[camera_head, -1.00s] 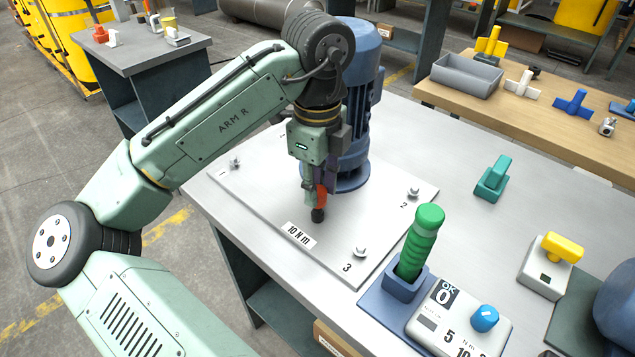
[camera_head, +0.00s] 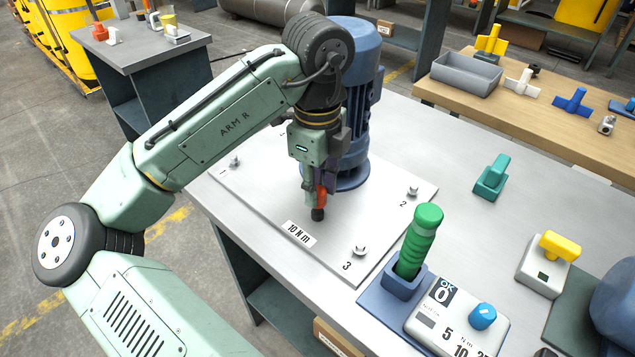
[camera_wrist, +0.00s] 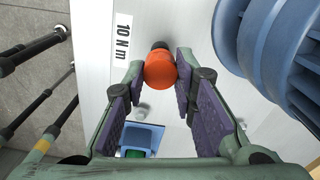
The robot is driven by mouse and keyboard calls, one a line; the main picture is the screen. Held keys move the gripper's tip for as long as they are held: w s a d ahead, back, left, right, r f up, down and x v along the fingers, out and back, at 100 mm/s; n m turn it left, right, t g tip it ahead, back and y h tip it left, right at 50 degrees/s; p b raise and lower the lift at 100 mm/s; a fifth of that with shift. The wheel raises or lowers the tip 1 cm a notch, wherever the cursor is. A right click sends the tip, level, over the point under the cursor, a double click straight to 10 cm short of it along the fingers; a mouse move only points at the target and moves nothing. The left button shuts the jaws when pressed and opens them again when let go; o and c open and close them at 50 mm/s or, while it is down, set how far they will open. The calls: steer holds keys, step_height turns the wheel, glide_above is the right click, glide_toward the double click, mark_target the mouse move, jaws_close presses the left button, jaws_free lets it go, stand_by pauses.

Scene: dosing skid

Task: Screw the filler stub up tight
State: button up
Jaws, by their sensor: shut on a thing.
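The filler stub is an orange-red round piece with a black end. In the wrist view its orange top (camera_wrist: 160,70) sits between my two fingertips. In the head view a strip of red (camera_head: 321,193) shows beside the fingers, with the black end below it, at or just above the pale plate (camera_head: 270,205). Whether the black end is seated in the plate I cannot tell. My gripper (camera_head: 314,190) points down and is shut on the stub; it also shows in the wrist view (camera_wrist: 160,66). A label (camera_head: 299,234) reading 10 N m lies beside it.
A blue motor (camera_head: 358,110) stands close behind my gripper. Bolts numbered 2 (camera_head: 413,191) and 3 (camera_head: 360,251) sit on the plate. A green-handled tool (camera_head: 418,240) stands in a blue holder, near a dial box (camera_head: 458,315).

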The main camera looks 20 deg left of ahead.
steer(key=shift+f+b, duration=0.4)
steer(key=shift+f, duration=0.5)
steer(key=o, duration=1)
step_height(320, 180, up, 12)
steer(key=shift+c, duration=0.3)
